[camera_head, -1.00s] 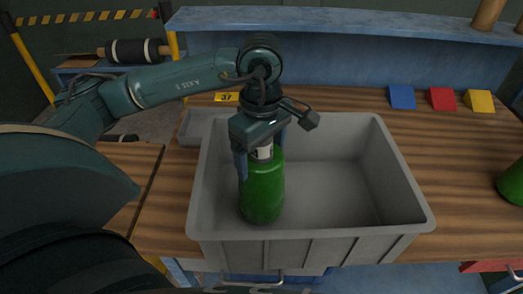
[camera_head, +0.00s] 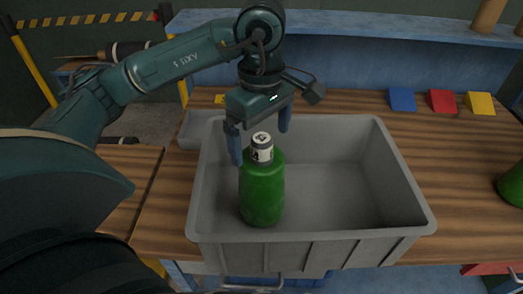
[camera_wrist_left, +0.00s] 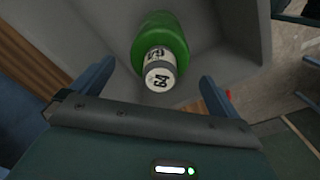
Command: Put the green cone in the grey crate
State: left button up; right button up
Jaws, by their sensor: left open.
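The green cone (camera_head: 261,192), a bottle-like shape with a white labelled top, stands upright inside the grey crate (camera_head: 345,250), near its left front part. In the left wrist view the green cone (camera_wrist_left: 165,38) shows its white top marked 64, with the crate wall (camera_wrist_left: 245,30) around it. My left gripper (camera_head: 261,145) is open, with its fingers just above and around the white top, not closed on it. In the left wrist view the gripper's fingers (camera_wrist_left: 157,74) are spread wide to either side of the top. My right gripper is not in view.
Another green object (camera_head: 513,184) is cut off at the right edge. Blue (camera_head: 401,98), red (camera_head: 441,100) and yellow (camera_head: 479,102) pieces lie at the back of the wooden table. A grey tray (camera_head: 197,128) sits behind the crate's left side. The crate's right half is empty.

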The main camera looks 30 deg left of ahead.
pick_arm(q)
notch_tip(320, 180, up, 7)
jog(key=shift+r+p, duration=0.1)
jog(key=shift+p, duration=0.45)
jog(key=shift+s, duration=0.1)
